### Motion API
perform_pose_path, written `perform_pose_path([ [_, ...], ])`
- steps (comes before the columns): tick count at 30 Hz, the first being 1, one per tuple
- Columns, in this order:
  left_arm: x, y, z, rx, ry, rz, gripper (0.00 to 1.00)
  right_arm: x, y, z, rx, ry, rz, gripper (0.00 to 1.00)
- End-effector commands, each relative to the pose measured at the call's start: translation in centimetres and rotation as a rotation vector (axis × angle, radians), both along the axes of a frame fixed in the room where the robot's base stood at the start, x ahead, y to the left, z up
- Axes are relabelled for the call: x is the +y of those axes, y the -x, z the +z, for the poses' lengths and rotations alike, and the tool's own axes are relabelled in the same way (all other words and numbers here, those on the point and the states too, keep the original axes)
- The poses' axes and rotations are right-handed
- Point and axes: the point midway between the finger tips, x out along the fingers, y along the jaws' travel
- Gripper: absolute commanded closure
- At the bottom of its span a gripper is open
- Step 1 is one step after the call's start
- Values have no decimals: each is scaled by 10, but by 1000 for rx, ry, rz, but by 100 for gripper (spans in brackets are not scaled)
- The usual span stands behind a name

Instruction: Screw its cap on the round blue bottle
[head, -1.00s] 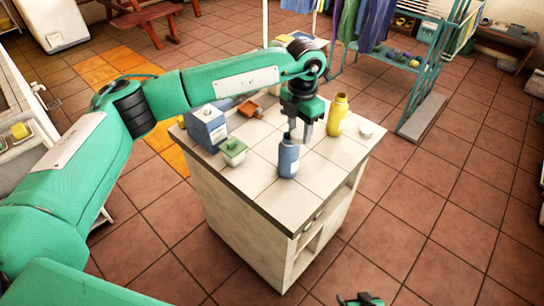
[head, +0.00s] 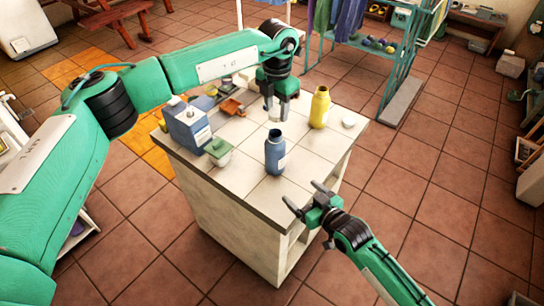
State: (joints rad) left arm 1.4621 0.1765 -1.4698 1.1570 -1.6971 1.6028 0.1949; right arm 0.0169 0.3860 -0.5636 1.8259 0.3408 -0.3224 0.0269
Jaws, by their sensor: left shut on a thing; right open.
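The round blue bottle (head: 275,155) stands upright on the tiled counter, its dark open neck uncapped. My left gripper (head: 274,108) is above and behind it, shut on a small pale thing that looks like a cap (head: 275,115). The fingers partly hide it, so its shape is unclear. The held thing is apart from the bottle's neck. My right gripper (head: 304,196) is open and empty, in front of and to the right of the bottle, by the counter's front right edge.
A yellow bottle (head: 320,109) and a white cap (head: 348,122) stand at the counter's right. A square blue jug (head: 188,126), a green-lidded jar (head: 218,152) and an orange scoop (head: 232,106) stand at its left. The counter top (head: 240,185) is clear around the blue bottle.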

Motion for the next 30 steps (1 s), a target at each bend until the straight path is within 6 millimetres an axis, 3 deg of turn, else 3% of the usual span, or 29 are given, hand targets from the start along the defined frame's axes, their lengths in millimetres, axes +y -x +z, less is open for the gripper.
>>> perform_pose_path([
  [6, -3, -3, 2, -3, -1, -4, 79, 3, -35, 30, -163, -86, 52, 15],
  [12, -5, -3, 2, -4, -2, -5, 79, 0, -47, 43, -229, -129, 68, 15],
  [25, -5, -3, 2, -4, -2, -6, 79, 1, -49, 45, -237, -135, 70, 15],
  [30, -5, -3, 2, -4, -2, -5, 79, 11, -61, 45, -238, -136, 70, 15],
])
